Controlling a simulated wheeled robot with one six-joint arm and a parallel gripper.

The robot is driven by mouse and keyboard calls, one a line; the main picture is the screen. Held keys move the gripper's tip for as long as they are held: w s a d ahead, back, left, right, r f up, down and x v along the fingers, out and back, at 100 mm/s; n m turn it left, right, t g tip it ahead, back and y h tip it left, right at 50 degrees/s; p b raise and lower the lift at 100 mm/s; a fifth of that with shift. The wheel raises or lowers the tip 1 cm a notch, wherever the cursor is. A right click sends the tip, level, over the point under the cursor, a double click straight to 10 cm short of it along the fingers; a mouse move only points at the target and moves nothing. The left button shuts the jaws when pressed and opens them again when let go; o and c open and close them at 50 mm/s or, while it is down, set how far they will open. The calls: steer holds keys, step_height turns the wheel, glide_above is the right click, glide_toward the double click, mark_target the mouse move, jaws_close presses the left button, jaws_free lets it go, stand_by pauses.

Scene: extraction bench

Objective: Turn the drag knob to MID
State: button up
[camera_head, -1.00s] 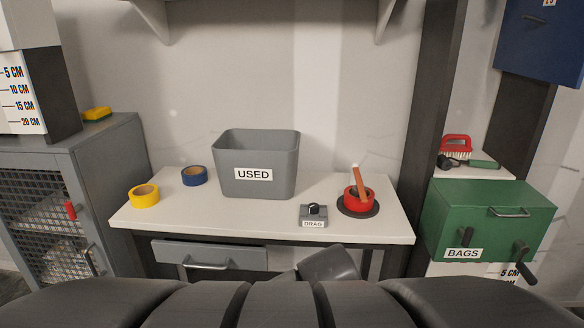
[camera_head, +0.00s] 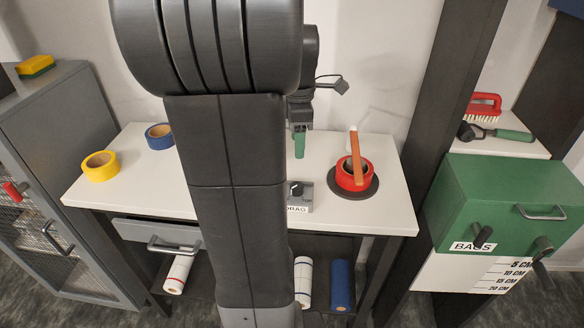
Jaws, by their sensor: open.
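The drag knob (camera_head: 296,188) is a dark knob on a small grey box with a DRAG label (camera_head: 297,209), near the front of the white bench. My arm hides the left part of the box, and the knob's setting cannot be read.
A red tape roll (camera_head: 353,176) holding an orange-handled tool (camera_head: 356,150) stands on a dark disc right of the knob. Yellow tape (camera_head: 100,166) and blue tape (camera_head: 159,137) lie at left. A green BAGS box (camera_head: 500,205) stands at right. My arm hides the bench's middle.

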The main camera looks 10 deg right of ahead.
step_height(320, 180, down, 13)
steer(key=shift+s+f, duration=0.15)
steer(key=shift+f, duration=0.05)
stand_by(0.3)
steer(key=c, duration=1)
